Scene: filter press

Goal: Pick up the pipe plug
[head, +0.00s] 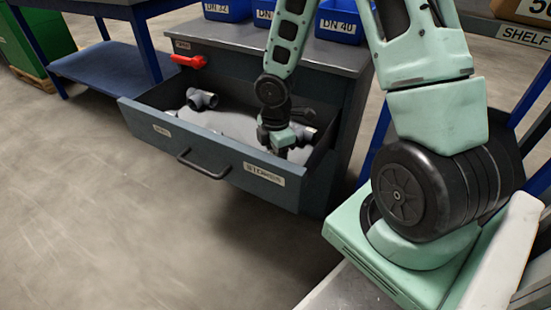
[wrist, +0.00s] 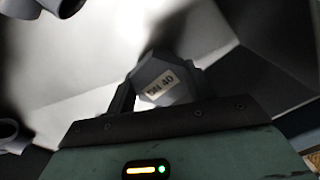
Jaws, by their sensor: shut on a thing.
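The pipe plug is a grey, faceted piece with a "DN 40" label (wrist: 158,84) in the wrist view. My gripper (head: 282,150) reaches down into the open drawer (head: 225,152) near its right end. In the wrist view the dark fingers stand on either side of the plug and are shut on it. In the head view my gripper hides the plug. I cannot tell whether the plug touches the drawer floor.
A grey pipe fitting (head: 202,98) lies in the drawer's left part, and another (head: 305,134) lies close by my gripper. The drawer walls surround my gripper. Floor in front is clear.

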